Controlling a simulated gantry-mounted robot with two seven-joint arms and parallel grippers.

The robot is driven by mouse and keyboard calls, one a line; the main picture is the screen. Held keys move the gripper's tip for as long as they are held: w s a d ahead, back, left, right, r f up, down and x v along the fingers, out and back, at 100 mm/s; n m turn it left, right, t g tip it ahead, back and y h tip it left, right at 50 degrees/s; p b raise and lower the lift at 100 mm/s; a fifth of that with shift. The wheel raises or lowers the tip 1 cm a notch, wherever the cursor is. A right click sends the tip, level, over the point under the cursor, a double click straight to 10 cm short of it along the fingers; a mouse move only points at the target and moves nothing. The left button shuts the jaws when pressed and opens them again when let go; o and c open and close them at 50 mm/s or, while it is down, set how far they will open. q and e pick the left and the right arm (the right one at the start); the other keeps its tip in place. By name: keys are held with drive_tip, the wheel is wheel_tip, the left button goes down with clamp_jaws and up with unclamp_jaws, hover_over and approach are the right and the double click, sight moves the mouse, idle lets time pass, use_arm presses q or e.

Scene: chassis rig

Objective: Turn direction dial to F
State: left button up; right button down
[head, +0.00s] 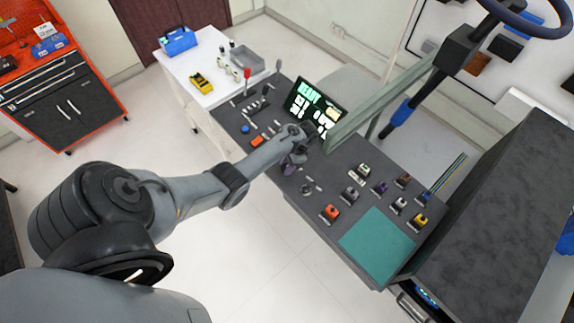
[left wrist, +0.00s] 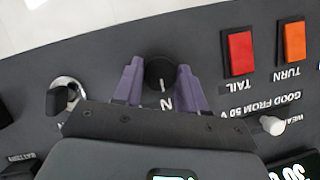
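The direction dial (left wrist: 160,70) is a round black knob in the left wrist view, with a white mark on it and the letter N beside it. No letter F shows. My left gripper (left wrist: 160,82) has its two purple fingers on either side of the dial, very close to it. I cannot tell whether they press on it. In the head view my left gripper (head: 293,156) is at the console (head: 315,216) and hides the dial. My right gripper is in neither view.
A lit screen reading READY (head: 313,107) stands just behind the gripper. Red (left wrist: 239,53) and orange (left wrist: 293,43) switches lie right of the dial in the wrist view, and a key-like switch (left wrist: 66,96) lies left. A teal mat (head: 377,246) covers the console's near end.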

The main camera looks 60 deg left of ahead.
use_arm(q)
drive_tip(key=c, duration=0.3)
drive_tip(key=shift+r+m+y+p, duration=0.2)
drive_tip(key=shift+m+y+p, duration=0.4)
drive_tip(key=shift+m+p, duration=0.75)
drive_tip(key=m+t+y+p, duration=0.1)
drive_tip(key=m+p, duration=0.1)
drive_tip(key=m, duration=0.1)
drive_tip(key=shift+d, duration=0.1)
drive_tip(key=shift+s+d+f+m+t+y+p, duration=0.15)
drive_tip(key=shift+m+t+p, duration=0.15)
drive_tip(key=shift+m, duration=0.5)
drive_tip(key=shift+w+a+f+m+t+y+p, duration=0.15)
drive_tip(key=shift+m+t+p, duration=0.15)
drive_tip(key=shift+m, duration=0.45)
drive_tip(key=shift+s+d+r, duration=0.1)
drive_tip(key=o, duration=1)
